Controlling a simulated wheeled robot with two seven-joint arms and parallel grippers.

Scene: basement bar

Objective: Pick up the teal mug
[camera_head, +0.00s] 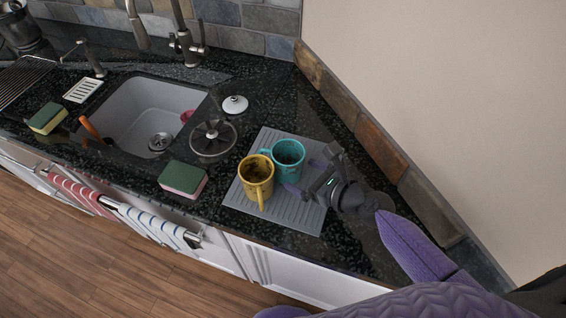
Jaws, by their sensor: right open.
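The teal mug (289,160) stands upright on the grey ribbed drying mat (303,214), its handle toward the left. A yellow mug (257,178) stands right beside it, to the left and nearer the front, with its handle toward the front. My right gripper (309,178) comes in from the right and is open, just right of the teal mug. Its fingers are low beside the mug's side; whether they touch it I cannot tell. My left gripper is not in view.
A green and pink sponge (183,179) lies left of the mat. A round dark drainer (213,138) and a white lid (235,105) lie behind it. The sink (150,110) is at the left. A stone-edged wall (380,150) rises close on the right.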

